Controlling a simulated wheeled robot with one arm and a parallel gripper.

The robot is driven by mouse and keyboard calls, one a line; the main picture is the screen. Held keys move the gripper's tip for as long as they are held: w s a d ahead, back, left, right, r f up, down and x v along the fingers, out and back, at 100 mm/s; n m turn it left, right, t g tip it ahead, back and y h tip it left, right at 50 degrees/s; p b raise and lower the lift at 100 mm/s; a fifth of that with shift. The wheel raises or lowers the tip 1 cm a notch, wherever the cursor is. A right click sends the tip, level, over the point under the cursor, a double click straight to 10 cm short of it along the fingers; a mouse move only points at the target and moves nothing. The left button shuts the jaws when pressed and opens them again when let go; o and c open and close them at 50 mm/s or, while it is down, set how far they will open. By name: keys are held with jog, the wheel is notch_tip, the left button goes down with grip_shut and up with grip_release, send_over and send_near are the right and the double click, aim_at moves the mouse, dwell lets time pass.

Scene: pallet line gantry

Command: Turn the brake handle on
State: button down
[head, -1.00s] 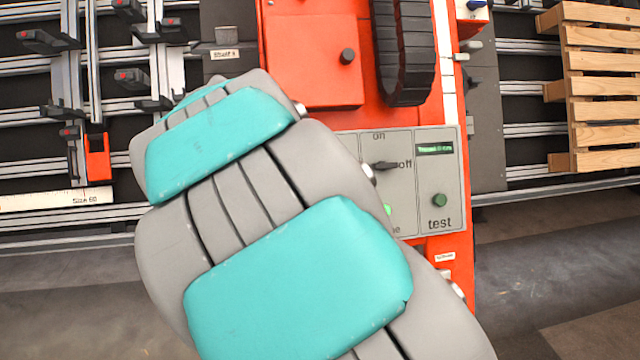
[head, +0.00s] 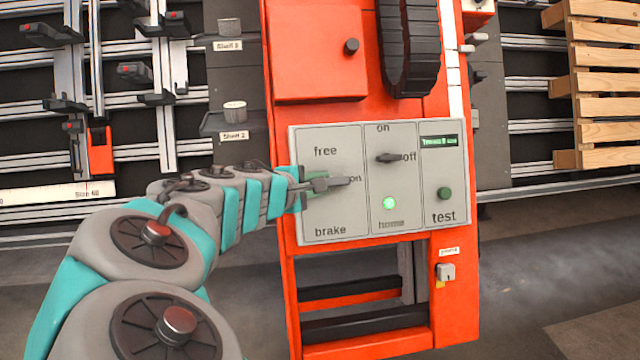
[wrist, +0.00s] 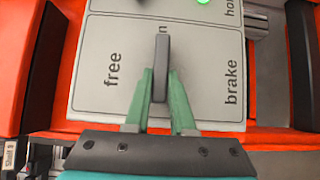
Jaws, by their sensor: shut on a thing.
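The grey brake handle (head: 338,182) is on the left section of the grey control panel (head: 330,213), between the labels "free" above and "brake" below. It points right, at the partly covered label "on". In the wrist view the handle (wrist: 162,55) stands upright in the picture, with its tip over the "on" label. My gripper (head: 302,189) reaches in from the left. Its two green fingers, seen in the wrist view (wrist: 161,82), are shut on the handle's lower part, one on each side.
Right of the handle are a second switch (head: 388,158) pointing at "off", a lit green light (head: 389,203) and a green test button (head: 444,193). A black cable chain (head: 408,50) hangs above. A wooden pallet (head: 605,85) stands at the right.

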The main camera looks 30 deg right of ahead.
dwell(0.4)
jog(key=c, duration=0.8)
grip_release()
jog(key=shift+o, duration=0.2)
